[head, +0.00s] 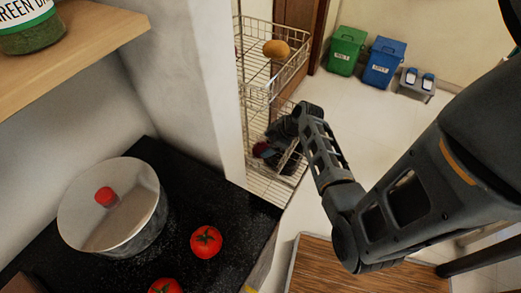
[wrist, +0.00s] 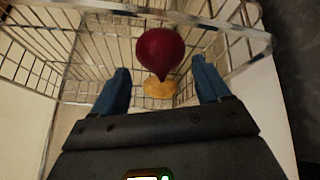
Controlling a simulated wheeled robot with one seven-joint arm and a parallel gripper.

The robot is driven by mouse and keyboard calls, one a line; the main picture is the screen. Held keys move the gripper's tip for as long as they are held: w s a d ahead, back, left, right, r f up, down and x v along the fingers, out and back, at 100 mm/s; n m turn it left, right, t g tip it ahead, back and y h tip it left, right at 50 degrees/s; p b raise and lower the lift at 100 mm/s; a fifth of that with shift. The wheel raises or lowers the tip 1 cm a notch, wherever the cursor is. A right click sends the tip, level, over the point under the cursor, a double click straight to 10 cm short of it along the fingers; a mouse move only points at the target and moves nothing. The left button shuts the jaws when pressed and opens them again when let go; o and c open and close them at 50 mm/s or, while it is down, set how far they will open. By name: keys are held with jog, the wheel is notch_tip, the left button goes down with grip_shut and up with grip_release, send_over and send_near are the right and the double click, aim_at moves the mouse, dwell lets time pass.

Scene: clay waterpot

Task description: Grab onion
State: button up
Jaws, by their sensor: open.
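A dark red onion (wrist: 160,48) with a pointed tip shows in the wrist view, within the wire basket and just ahead of the gap between my fingers. My gripper (wrist: 162,84) is open, with one blue finger on each side of the gap and nothing held. In the head view, my gripper (head: 270,148) reaches into the lower part of the wire rack, and the dark red onion (head: 261,150) is a small patch there, partly covered by the gripper.
The wire rack (head: 296,70) has a brown, potato-like item (head: 276,49) in its upper basket. A yellow-brown item (wrist: 158,88) lies beyond the onion. Basket wires run close around my gripper. A counter with a pot (head: 112,210) and tomatoes (head: 206,242) stands at left.

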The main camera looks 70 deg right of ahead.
aim_at(265, 147)
jog(key=shift+s+x, duration=0.2)
jog(key=shift+x, duration=2.2)
jog(key=c, duration=0.7)
